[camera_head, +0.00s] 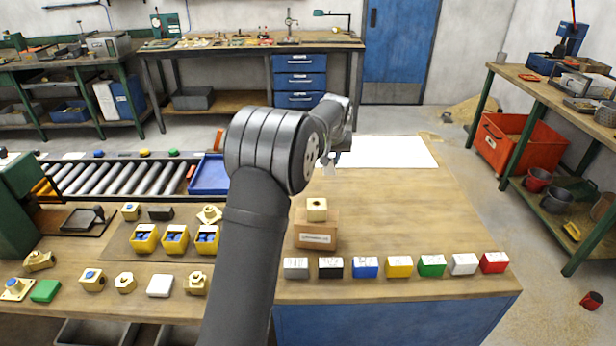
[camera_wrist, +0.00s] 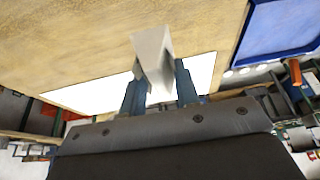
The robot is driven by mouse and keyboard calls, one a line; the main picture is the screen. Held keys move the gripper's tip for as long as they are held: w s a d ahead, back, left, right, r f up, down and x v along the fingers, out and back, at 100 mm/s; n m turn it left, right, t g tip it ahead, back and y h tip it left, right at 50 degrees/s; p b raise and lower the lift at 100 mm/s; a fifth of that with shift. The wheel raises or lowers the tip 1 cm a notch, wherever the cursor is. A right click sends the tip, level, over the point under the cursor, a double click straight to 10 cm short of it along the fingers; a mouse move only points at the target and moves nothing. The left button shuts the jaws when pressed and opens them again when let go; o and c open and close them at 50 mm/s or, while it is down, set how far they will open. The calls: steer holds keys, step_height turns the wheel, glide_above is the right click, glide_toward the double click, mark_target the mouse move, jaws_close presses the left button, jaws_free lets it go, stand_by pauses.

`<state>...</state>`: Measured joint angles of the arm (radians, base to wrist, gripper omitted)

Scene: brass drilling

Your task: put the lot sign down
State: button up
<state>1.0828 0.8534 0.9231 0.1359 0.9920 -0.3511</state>
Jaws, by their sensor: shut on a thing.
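My gripper (camera_wrist: 158,84) is shut on a pale grey-white wedge-shaped piece, the lot sign (camera_wrist: 153,48), which sticks out beyond the two blue-grey fingers in the wrist view. No writing on it can be read. In the head view my arm hides most of the gripper, and a small pale part of the sign (camera_head: 328,161) shows beside the wrist, near the left edge of a white sheet (camera_head: 390,151). The sheet lies flat on the wooden worktop (camera_head: 400,200). I cannot tell whether the sign touches the worktop.
Several coloured, marked blocks, such as the yellow one (camera_head: 399,267), line the front edge. A cardboard box (camera_head: 315,231) bears a brass-coloured block (camera_head: 316,208). A blue tray (camera_head: 209,174) sits by the roller conveyor (camera_head: 120,178). The worktop right of the box is clear.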

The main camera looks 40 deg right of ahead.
steer(key=w+f, duration=0.1)
steer(key=w, duration=0.1)
steer(key=w+f, duration=0.2)
steer(key=w, duration=0.1)
steer(key=w+f, duration=0.2)
steer(key=w, duration=0.1)
steer(key=shift+w+a+f, duration=0.1)
steer(key=shift+w+a, duration=0.15)
steer(key=shift+a, duration=0.1)
steer(key=shift+f, duration=1.95)
steer(key=shift+f, duration=0.1)
steer(key=o, duration=1)
steer(key=v, duration=1.2)
